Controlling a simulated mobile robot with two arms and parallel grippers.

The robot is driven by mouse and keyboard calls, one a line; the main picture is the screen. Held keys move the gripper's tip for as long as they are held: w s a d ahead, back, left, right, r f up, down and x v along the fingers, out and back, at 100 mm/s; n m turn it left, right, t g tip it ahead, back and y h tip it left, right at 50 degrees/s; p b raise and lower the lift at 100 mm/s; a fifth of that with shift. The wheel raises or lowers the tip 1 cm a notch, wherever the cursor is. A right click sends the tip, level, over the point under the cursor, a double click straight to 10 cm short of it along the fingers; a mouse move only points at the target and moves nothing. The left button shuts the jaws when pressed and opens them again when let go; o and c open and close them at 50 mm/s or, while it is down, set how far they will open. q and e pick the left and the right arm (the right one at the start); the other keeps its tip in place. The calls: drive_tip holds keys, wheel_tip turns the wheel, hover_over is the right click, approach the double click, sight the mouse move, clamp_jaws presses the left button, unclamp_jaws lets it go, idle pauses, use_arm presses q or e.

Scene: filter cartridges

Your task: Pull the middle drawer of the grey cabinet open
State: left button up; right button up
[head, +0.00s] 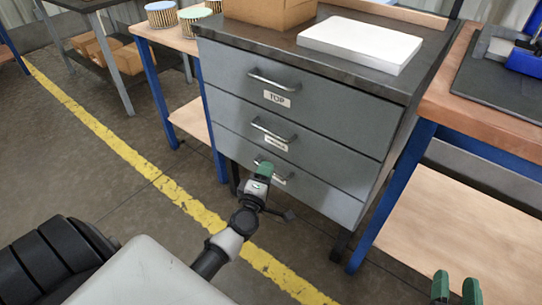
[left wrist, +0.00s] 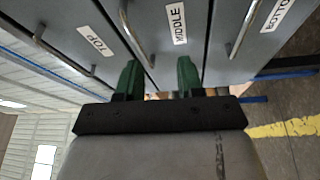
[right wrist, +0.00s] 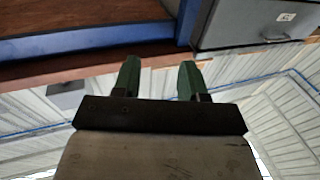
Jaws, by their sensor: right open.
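The grey cabinet (head: 310,65) has three drawers, all closed. The middle drawer (head: 325,148) has a bar handle (head: 273,133) and a label; in the left wrist view its handle (left wrist: 138,40) and MIDDLE label (left wrist: 177,22) show. My left gripper (head: 264,171) is in front of the cabinet, overlapping the bottom drawer's handle in the head view. In the left wrist view its green fingers (left wrist: 158,80) are apart, and the lower end of the middle handle appears between them, without visible gripping. My right gripper (head: 456,290) is open and empty at the lower right.
A box (head: 270,10) and a white slab (head: 360,43) are on the cabinet top. A wooden-topped bench with blue legs (head: 400,190) stands close on the right. Another bench with cartridges (head: 161,14) is on the left. The floor before the cabinet is clear.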

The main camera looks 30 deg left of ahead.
sight(271, 133)
use_arm(q)
drive_tip(key=shift+w+a+r+n+t+y+b, duration=0.2)
drive_tip(key=shift+w+a+r+n+b, duration=0.45)
drive_tip(key=shift+w, duration=1.05)
drive_tip(key=shift+w+a+r+n+t+y+b, duration=0.1)
drive_tip(key=shift+w+a+r+n+y+b, duration=0.25)
drive_tip(key=shift+w+a+r, duration=1)
drive_tip(key=shift+w+a+r+n+t+y+b, duration=0.1)
drive_tip(key=shift+w+a+r+n+y+b, duration=0.3)
drive_tip(key=shift+w, duration=1.65)
use_arm(e)
drive_tip(key=s+r+t+y, duration=0.1)
drive_tip(key=s+r+t, duration=0.2)
drive_tip(key=r+t, duration=0.2)
drive_tip(key=shift+s+r+y, duration=0.35)
drive_tip(key=shift+r+y, duration=0.05)
drive_tip(key=shift+r, duration=1.2)
use_arm(q)
drive_tip(key=shift+c, duration=0.4)
use_arm(e)
drive_tip(key=shift+d, duration=0.1)
use_arm(q)
clamp_jaws()
